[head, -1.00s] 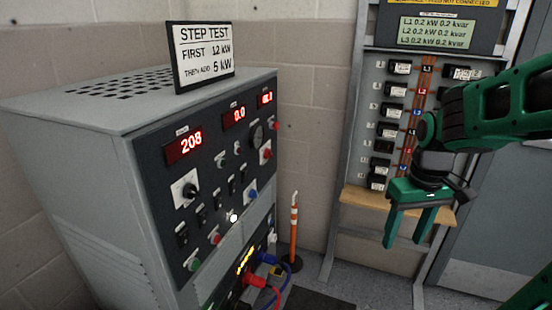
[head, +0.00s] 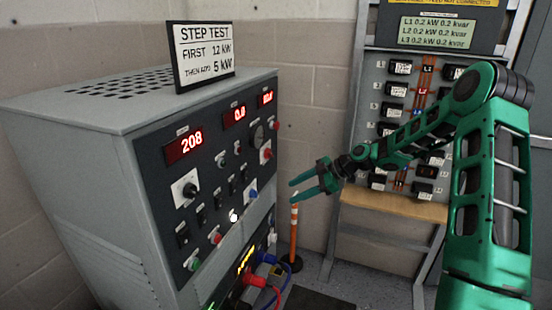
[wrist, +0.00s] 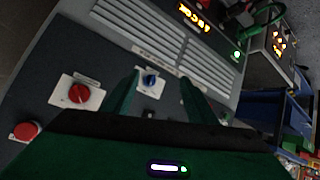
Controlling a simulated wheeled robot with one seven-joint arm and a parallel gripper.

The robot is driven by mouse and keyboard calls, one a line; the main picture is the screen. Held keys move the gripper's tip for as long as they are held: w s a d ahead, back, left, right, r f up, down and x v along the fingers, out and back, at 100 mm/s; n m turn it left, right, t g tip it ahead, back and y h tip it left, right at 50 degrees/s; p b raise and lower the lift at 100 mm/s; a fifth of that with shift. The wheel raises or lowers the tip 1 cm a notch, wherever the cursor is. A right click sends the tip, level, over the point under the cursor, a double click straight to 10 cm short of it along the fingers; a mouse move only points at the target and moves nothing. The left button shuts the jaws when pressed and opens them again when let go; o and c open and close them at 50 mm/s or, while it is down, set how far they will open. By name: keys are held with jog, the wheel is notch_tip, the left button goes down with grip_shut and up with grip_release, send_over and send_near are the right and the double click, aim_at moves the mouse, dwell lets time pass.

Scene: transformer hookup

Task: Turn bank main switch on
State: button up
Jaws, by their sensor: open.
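The grey load bank cabinet (head: 75,215) stands at the left in the head view, with a dark control panel on its front. The panel holds a blue knob (head: 252,195), a red knob (head: 266,154) and a black rotary knob (head: 189,190). Their labels are too small to read, so I cannot tell which is the bank main switch. My gripper (head: 294,191) is open and empty, apart from the panel on its right, fingers pointing at it. In the wrist view, the blue knob (wrist: 150,80) shows between my fingers, with the red knob (wrist: 79,93) to the left.
A step test sign (head: 203,54) stands on the cabinet. Red and blue cables (head: 270,280) plug in low on the front. An orange and white post (head: 293,232) stands beneath my gripper. A breaker panel (head: 376,110) with a wooden ledge (head: 395,204) is behind my arm.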

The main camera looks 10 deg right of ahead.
jog(key=w+r+n+t+y, duration=0.1)
jog(key=w+n+t+y, duration=0.15)
jog(key=w, duration=0.25)
jog(key=t+y, duration=0.3)
jog(key=t, duration=0.1)
send_near(272, 155)
jog(key=shift+n+h, duration=0.25)
jog(key=shift+n, duration=0.1)
jog(key=x, duration=0.9)
jog(key=shift+w+r, duration=0.1)
